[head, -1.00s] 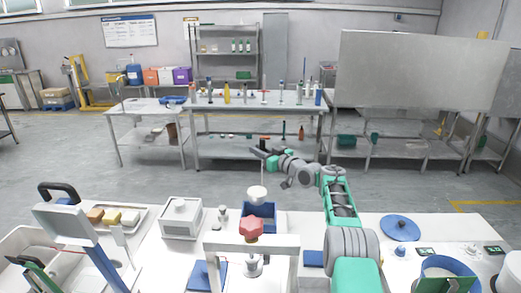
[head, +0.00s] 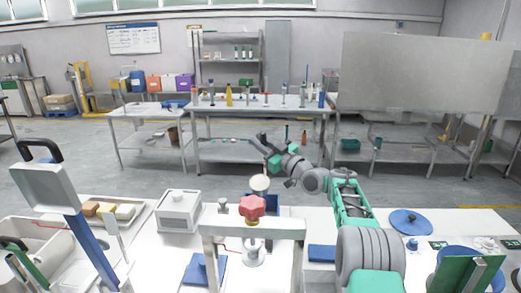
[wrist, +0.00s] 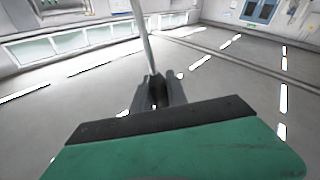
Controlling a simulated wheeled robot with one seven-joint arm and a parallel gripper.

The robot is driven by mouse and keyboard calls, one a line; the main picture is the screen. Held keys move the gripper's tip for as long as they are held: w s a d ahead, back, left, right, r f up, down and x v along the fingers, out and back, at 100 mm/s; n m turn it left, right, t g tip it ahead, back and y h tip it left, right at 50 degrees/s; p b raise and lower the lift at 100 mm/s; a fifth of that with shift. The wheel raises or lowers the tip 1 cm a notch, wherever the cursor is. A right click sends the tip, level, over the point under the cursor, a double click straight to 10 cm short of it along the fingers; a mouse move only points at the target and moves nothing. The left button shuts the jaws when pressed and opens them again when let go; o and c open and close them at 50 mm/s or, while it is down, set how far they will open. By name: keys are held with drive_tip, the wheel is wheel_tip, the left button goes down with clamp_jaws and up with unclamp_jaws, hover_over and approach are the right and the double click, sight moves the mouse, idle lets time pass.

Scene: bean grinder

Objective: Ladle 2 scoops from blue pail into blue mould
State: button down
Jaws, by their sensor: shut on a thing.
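My gripper (head: 264,145) is shut on the handle of the ladle, raised above the far edge of the white worktop. The thin ladle handle (wrist: 144,42) rises from the jaws in the wrist view. The ladle bowl (head: 260,182) is pale and hangs just above the blue mould (head: 270,197). I cannot tell whether anything is in the bowl. The mould is partly hidden behind a white press frame, and its inside does not show. The blue pail (head: 449,254) stands at the lower right, largely hidden by a green panel.
The press frame (head: 225,226) with a red knob (head: 252,207) stands in front of the mould. A white box (head: 180,212) is to its left. A blue round lid (head: 409,222) lies at the right. A blue-posted stand (head: 93,255) is at the left.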

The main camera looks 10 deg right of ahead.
drive_tip(key=s+a+f+n+g+y+b, duration=0.1)
drive_tip(key=s+n+y+b, duration=0.4)
drive_tip(key=b, duration=1)
drive_tip(key=s+a+f+n+g+y+b, duration=0.2)
drive_tip(key=s+f+n+b, duration=0.4)
drive_tip(key=b, duration=1)
drive_tip(key=s+a+n+y, duration=0.1)
drive_tip(key=s+n+y, duration=0.1)
drive_tip(key=n, duration=0.2)
drive_tip(key=shift+s+f+y+b, duration=0.25)
drive_tip(key=shift+s+y+b, duration=0.05)
drive_tip(key=shift+s+y, duration=0.1)
drive_tip(key=shift+r, duration=0.1)
